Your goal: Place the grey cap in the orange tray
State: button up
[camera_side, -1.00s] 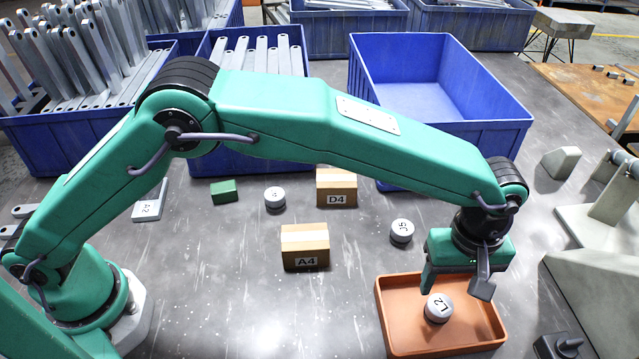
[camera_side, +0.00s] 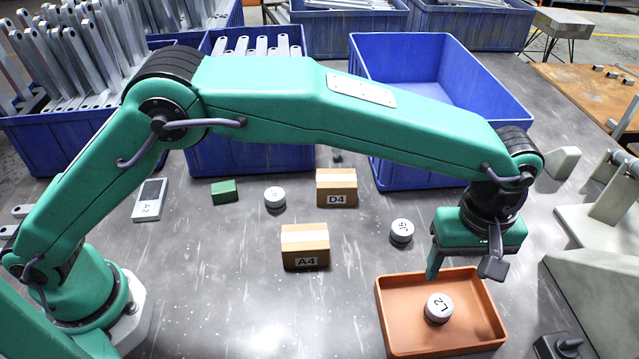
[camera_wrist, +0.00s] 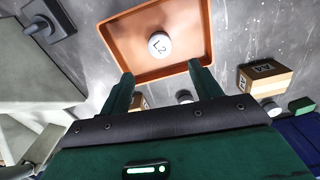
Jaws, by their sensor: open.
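A grey cap marked L2 (camera_side: 438,308) lies inside the orange tray (camera_side: 392,336), resting on its floor. It also shows in the wrist view (camera_wrist: 160,45), within the tray (camera_wrist: 128,70). My gripper (camera_side: 462,272) is open and empty above the tray's back edge, clear of the cap. In the wrist view its two fingers (camera_wrist: 162,84) stand apart with nothing between them. Another grey cap (camera_side: 401,231) lies on the table behind the tray, and a third (camera_side: 274,198) lies further left.
Cardboard boxes marked A4 (camera_side: 305,247) and D4 (camera_side: 336,188) and a green block (camera_side: 224,191) stand left of the tray. An empty blue bin (camera_side: 505,120) is behind. A grey metal fixture (camera_side: 590,235) is at right. The front middle table is clear.

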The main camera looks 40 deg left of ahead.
jog(key=a+r+m+t, duration=0.1)
jog(key=a+r, duration=0.4)
jog(key=a, duration=0.3)
jog(key=a+r+m+t+h, duration=0.1)
jog(key=a+r, duration=0.3)
jog(key=a, duration=0.5)
jog(key=a+r+m, duration=0.2)
jog(key=a+r, duration=0.3)
jog(key=a, duration=0.3)
jog(key=s+a+f+m+t, duration=0.1)
jog(key=s+a+m, duration=0.1)
jog(key=s+a, duration=0.6)
jog(key=s+a+f+m+t+y, duration=0.1)
jog(key=s+a+m+t, duration=0.1)
jog(key=s+a, duration=0.6)
jog(key=a, duration=0.3)
jog(key=shift+s+f+t, duration=0.3)
jog(key=shift+s+f, duration=0.05)
jog(key=shift+s, duration=0.05)
